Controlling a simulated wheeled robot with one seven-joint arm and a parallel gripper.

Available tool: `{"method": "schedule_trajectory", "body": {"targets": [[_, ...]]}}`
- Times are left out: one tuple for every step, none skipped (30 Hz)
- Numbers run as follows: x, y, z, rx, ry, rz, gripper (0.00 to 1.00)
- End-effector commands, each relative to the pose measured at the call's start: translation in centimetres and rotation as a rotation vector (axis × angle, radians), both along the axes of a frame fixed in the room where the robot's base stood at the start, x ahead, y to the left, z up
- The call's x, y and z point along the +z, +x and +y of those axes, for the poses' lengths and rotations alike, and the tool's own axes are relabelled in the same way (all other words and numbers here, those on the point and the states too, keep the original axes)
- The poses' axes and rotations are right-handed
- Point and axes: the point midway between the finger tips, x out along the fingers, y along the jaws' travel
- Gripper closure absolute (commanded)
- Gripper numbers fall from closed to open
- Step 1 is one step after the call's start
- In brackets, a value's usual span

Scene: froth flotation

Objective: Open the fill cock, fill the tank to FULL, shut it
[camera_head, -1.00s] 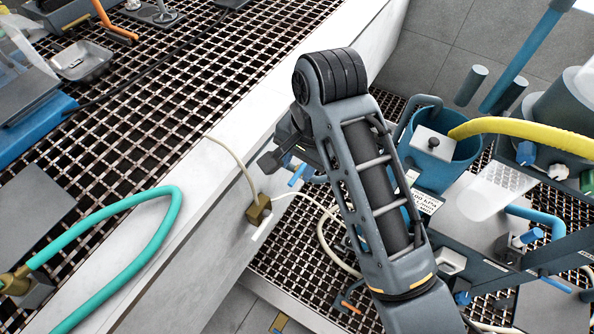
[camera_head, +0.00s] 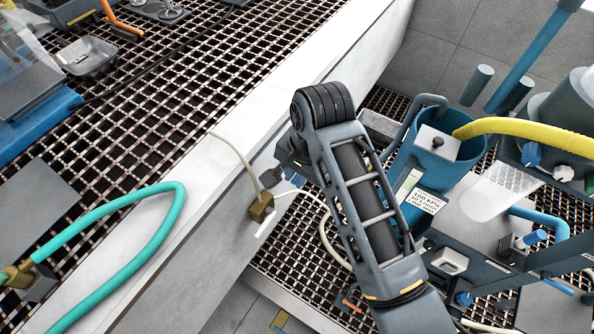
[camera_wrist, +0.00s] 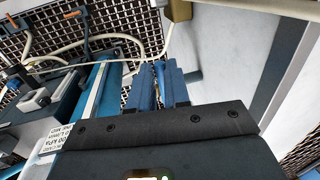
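A brass cock (camera_head: 261,207) with a pale lever (camera_head: 266,225) sits on the side of the white ledge, on a cream hose. Its brass body also shows at the top edge of the wrist view (camera_wrist: 180,9). A blue tank (camera_head: 474,150) stands right of my arm, with a pale gauge strip (camera_head: 407,186) and a printed label (camera_head: 424,200). I cannot read its level. My gripper (camera_head: 283,180) is just right of the cock, apart from it. In the wrist view its two blue fingers (camera_wrist: 158,84) stand a narrow gap apart, and I see nothing clearly held.
The white ledge (camera_head: 215,175) runs diagonally beside my gripper. A yellow hose (camera_head: 530,127) enters the tank. Pipes and fittings crowd the right. The cream hose (camera_head: 325,235) loops below my gripper.

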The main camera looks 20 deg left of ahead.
Motion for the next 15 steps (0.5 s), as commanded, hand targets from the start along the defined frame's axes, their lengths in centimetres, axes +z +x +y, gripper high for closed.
{"method": "schedule_trajectory", "body": {"targets": [[0.0,-0.01,0.0,0.0,0.0,0.0,0.89],[0.0,-0.01,0.0,0.0,0.0,0.0,0.92],[0.0,-0.01,0.0,0.0,0.0,0.0,0.95],[0.0,-0.01,0.0,0.0,0.0,0.0,0.98],[0.0,-0.01,0.0,0.0,0.0,0.0,1.0],[0.0,-0.01,0.0,0.0,0.0,0.0,1.0],[0.0,-0.01,0.0,0.0,0.0,0.0,1.0],[0.0,-0.01,0.0,0.0,0.0,0.0,1.0],[0.0,-0.01,0.0,0.0,0.0,0.0,1.0],[0.01,-0.01,0.0,0.0,0.0,0.0,1.0],[0.01,-0.01,0.0,0.0,0.0,0.0,1.0],[0.02,0.0,0.0,0.001,0.0,0.0,1.0],[0.03,0.0,-0.02,0.002,0.0,0.001,1.0],[0.05,0.0,-0.03,0.004,0.0,0.0,1.0],[0.07,-0.01,-0.05,0.008,0.0,0.0,1.0]]}}
